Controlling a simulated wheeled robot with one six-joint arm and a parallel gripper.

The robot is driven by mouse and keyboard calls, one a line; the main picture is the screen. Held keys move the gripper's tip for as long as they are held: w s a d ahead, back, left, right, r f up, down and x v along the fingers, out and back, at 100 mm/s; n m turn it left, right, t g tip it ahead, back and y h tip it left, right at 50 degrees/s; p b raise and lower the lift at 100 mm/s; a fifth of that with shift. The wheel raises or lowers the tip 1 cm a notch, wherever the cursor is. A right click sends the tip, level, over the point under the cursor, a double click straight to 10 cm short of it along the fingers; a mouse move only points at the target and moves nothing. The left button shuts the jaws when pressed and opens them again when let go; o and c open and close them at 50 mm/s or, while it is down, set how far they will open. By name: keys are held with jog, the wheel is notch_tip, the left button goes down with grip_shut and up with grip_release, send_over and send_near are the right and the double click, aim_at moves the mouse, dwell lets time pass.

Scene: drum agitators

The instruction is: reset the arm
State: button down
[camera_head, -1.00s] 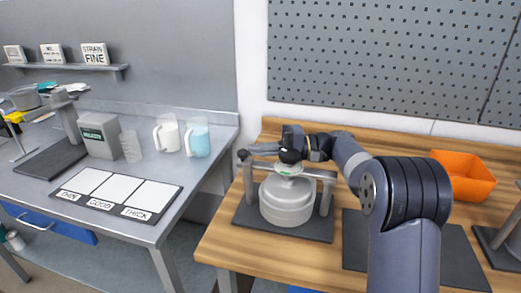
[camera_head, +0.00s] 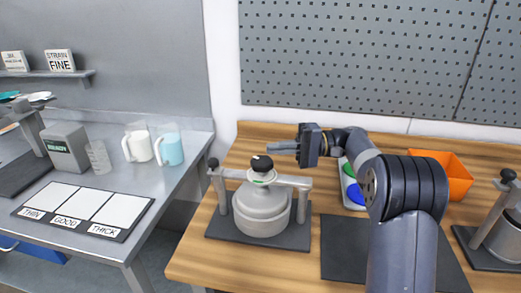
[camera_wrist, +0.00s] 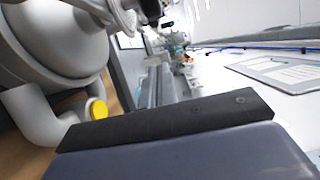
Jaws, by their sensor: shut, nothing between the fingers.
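My arm reaches over the wooden bench in the head view. My gripper (camera_head: 274,148) points left, shut and empty, above and behind the drum agitator. The agitator is a grey drum (camera_head: 262,211) under a metal bridge frame (camera_head: 298,183) with a black knob (camera_head: 262,163) on top. The fingers are apart from the knob. In the wrist view a dark bar and grey rounded shapes fill the near part, and I cannot tell which of them are mine.
An orange bin (camera_head: 459,177) stands at the bench's back right. A second agitator (camera_head: 506,235) is at the right edge. A tray with a blue disc (camera_head: 355,194) is partly hidden by my arm. The left table holds two jugs (camera_head: 138,145) (camera_head: 169,149) and a labelled mat (camera_head: 128,232).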

jog(key=shift+w+d, duration=0.15)
jog(key=shift+d, duration=0.45)
